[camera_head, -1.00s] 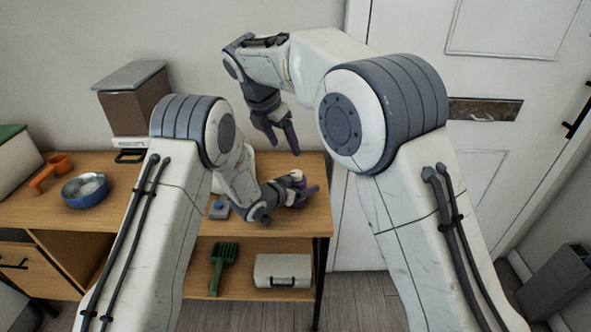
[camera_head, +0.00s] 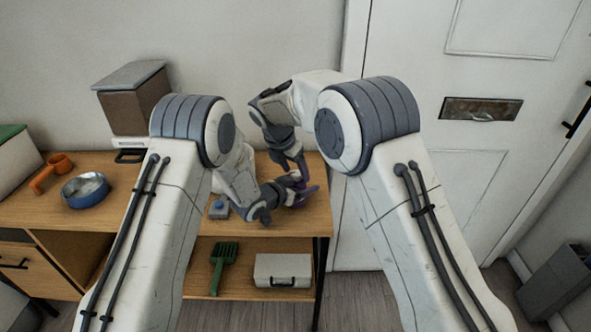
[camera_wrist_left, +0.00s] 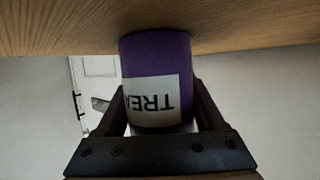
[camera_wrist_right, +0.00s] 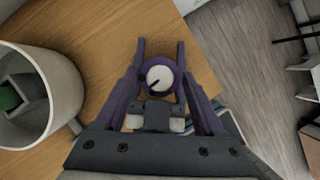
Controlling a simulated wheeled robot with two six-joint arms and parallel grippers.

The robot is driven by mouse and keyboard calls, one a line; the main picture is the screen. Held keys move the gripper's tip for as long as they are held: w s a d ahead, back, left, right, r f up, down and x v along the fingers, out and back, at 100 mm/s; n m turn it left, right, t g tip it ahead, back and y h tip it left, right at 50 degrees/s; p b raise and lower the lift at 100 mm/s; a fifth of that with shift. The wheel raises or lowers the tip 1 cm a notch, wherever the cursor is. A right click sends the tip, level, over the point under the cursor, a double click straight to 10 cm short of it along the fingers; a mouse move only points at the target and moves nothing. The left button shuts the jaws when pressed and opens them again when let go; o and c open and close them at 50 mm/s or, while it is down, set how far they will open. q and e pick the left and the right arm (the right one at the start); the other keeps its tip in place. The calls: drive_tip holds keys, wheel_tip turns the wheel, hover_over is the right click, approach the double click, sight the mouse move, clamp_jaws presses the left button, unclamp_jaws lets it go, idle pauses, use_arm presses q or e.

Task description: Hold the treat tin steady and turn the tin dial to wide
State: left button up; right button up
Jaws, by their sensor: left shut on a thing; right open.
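The treat tin is a purple cylinder (camera_wrist_left: 155,55) with a white label in the left wrist view. My left gripper (camera_wrist_left: 160,98) is shut on its sides; the tin is at the wooden tabletop. On its top is a white round dial (camera_wrist_right: 160,79) with a dark pointer mark toward the lower left in the right wrist view. My right gripper (camera_wrist_right: 160,46) is open above the tin, one finger on each side of the dial, with gaps visible. In the head view, the grippers largely hide the tin. Any dial markings are too small to read.
A large white round container (camera_wrist_right: 62,110) stands close to the right gripper. A small grey-blue object (camera_head: 219,209) lies left of the left gripper. The table's right edge is near the tin.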

clamp_jaws()
drive_tip(key=shift+m, duration=0.4)
drive_tip(key=shift+w+a+m+g+h, duration=0.1)
drive_tip(key=shift+m+g+h, duration=0.3)
drive_tip(key=shift+m, duration=0.8)
drive_tip(key=shift+w+m+g+h, duration=0.1)
drive_tip(key=shift+m+g+h, duration=0.25)
drive_tip(key=shift+m, duration=1.15)
unclamp_jaws()
drive_tip(key=shift+s+g, duration=0.1)
drive_tip(key=shift+g, duration=0.15)
